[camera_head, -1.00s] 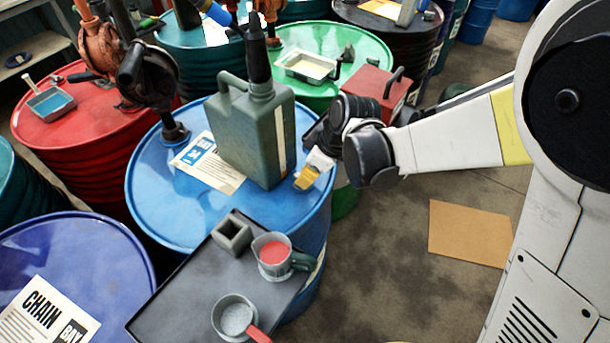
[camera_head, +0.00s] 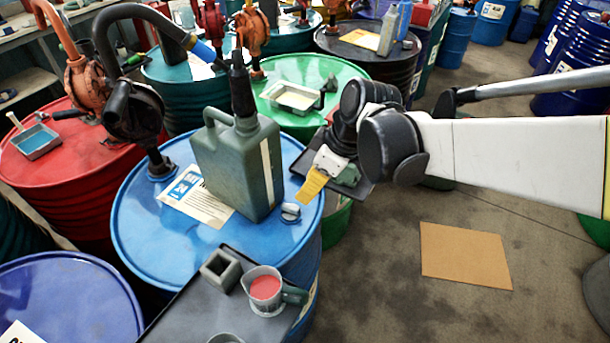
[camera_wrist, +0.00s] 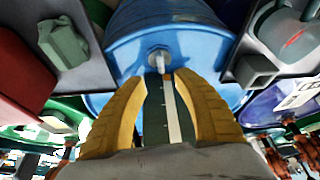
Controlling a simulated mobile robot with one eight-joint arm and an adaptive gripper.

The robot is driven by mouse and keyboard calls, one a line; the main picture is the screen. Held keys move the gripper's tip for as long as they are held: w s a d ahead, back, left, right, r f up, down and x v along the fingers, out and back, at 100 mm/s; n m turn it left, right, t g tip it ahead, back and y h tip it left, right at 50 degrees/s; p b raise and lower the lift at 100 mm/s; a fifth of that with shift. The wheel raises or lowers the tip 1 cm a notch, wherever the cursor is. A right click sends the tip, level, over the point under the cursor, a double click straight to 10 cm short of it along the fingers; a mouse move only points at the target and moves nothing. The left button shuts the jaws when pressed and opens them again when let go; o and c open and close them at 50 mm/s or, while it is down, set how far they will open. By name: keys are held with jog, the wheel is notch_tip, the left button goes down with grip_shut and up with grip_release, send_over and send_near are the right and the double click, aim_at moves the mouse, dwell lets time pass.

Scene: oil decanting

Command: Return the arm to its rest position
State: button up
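The green jerry can (camera_head: 240,165) with a black spout stands upright on the drum, left of my gripper. Its white stripe shows beyond the fingers in the wrist view (camera_wrist: 170,108).
A dark tray (camera_head: 195,305) at the drum's near edge holds a square grey cup (camera_head: 221,270) and a jug of red liquid (camera_head: 264,289). Pumps and drums crowd the left and back. A cardboard sheet (camera_head: 465,255) lies on open floor at right.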

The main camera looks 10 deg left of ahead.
jog(key=shift+s+d+r, duration=0.1)
jog(key=shift+d+r, duration=0.15)
jog(key=shift+r, duration=0.45)
jog(key=s+d+r+m+t+h, duration=0.1)
jog(key=s+d+m+t, duration=0.1)
jog(key=d+m, duration=0.3)
jog(key=s+d+r+m+t+h, duration=0.1)
jog(key=s+d+m, duration=0.4)
jog(key=d, duration=0.6)
jog(key=s+d+r+m+t+h, duration=0.2)
jog(key=d+m, duration=0.3)
jog(key=d, duration=0.3)
jog(key=shift+s+d+t, duration=0.25)
jog(key=shift+s+t, duration=0.25)
jog(key=shift+s, duration=0.15)
jog(key=shift+r, duration=0.1)
